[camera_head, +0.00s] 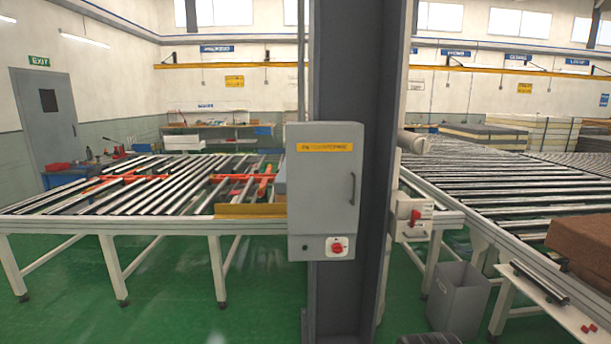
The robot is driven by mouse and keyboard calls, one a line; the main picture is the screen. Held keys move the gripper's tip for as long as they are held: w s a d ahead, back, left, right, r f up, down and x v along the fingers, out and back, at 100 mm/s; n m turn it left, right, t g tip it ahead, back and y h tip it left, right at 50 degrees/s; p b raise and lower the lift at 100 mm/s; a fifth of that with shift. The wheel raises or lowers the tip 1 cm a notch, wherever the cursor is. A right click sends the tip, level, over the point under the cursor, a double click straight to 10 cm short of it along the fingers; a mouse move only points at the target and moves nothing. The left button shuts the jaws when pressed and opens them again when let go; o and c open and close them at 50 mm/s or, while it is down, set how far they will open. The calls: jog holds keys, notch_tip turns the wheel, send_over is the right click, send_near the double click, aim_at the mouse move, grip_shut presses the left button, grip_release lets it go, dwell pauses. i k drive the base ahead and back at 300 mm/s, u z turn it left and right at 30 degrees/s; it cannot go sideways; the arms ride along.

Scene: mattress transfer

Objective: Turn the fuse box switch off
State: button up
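A grey fuse box (318,190) with a yellow label near its top is mounted upright on the dark steel column. Its door is closed, with a dark handle on the right side. A red rotary switch (337,247) sits on a small white plate at the box's lower right. The switch is too small in the picture to tell its position. My gripper is not in view, and nothing is touching the box or its switch.
The column (345,300) stands in the centre. A roller table (150,208) stands left, and a roller conveyor (500,190) right. A small white box with a red knob (415,217) and a grey bin (458,300) are right of the column. Green floor lies open at lower left.

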aim_at(337, 248)
jog(key=u, duration=1.65)
jog(key=i, duration=1.2)
jog(key=z, duration=1.3)
jog(key=k, duration=0.6)
jog(key=z, duration=0.55)
jog(key=i, duration=0.55)
